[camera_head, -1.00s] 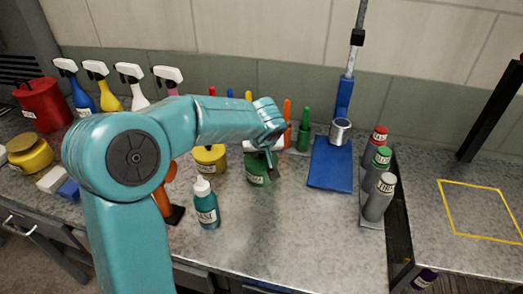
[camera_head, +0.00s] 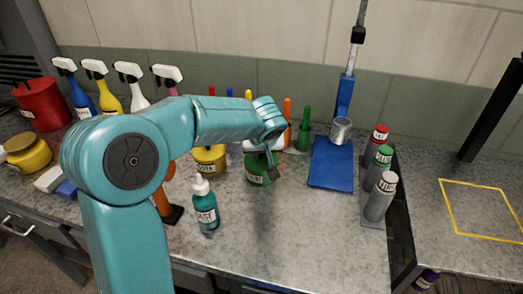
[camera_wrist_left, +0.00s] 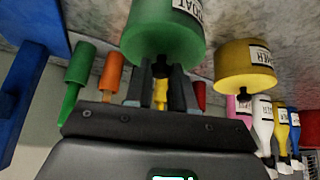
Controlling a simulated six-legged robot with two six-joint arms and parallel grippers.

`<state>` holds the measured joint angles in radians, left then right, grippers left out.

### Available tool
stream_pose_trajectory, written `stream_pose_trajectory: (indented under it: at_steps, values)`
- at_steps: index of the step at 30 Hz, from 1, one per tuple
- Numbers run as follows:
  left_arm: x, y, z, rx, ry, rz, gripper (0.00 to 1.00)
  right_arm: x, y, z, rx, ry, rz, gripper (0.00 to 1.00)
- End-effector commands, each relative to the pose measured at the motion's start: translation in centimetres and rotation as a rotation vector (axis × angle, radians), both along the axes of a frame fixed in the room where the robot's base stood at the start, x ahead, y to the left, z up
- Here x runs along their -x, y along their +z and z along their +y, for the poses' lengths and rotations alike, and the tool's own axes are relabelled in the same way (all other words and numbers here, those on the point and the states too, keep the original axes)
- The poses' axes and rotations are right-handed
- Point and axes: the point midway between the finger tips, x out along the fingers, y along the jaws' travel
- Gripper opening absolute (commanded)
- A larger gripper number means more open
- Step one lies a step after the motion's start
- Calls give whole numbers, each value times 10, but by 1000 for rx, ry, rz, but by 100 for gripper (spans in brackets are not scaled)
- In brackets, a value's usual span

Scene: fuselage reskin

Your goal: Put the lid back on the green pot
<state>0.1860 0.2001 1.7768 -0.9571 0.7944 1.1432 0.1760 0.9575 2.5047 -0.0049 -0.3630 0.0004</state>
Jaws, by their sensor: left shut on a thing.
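The green pot (camera_head: 258,174) stands on the grey bench in the head view, right of a yellow pot (camera_head: 209,160). My left gripper (camera_head: 270,150) is above the green pot and hides most of its top. In the wrist view, the green pot (camera_wrist_left: 163,32) appears upside down at the top. The fingers of my left gripper (camera_wrist_left: 160,90) close around the dark knob (camera_wrist_left: 160,66) at its lid end. The lid's edge is not distinct. I cannot tell whether a gap lies between lid and pot. My right gripper is not in view.
A teal dropper bottle (camera_head: 206,206) stands in front. Orange (camera_head: 286,125) and green (camera_head: 304,130) tools stand behind the pot. A blue mat (camera_head: 331,165) and several grey canisters (camera_head: 378,200) are to the right. The bench front between bottle and canisters is clear.

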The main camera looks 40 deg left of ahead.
Motion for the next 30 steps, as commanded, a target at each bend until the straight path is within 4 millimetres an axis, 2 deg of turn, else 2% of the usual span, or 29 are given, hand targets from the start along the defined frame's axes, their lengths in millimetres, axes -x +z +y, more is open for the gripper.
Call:
stream_pose_trajectory:
  at_steps: [30]
  values:
    - [0, 0, 0, -1, -1, 0, 0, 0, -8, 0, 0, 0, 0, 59]
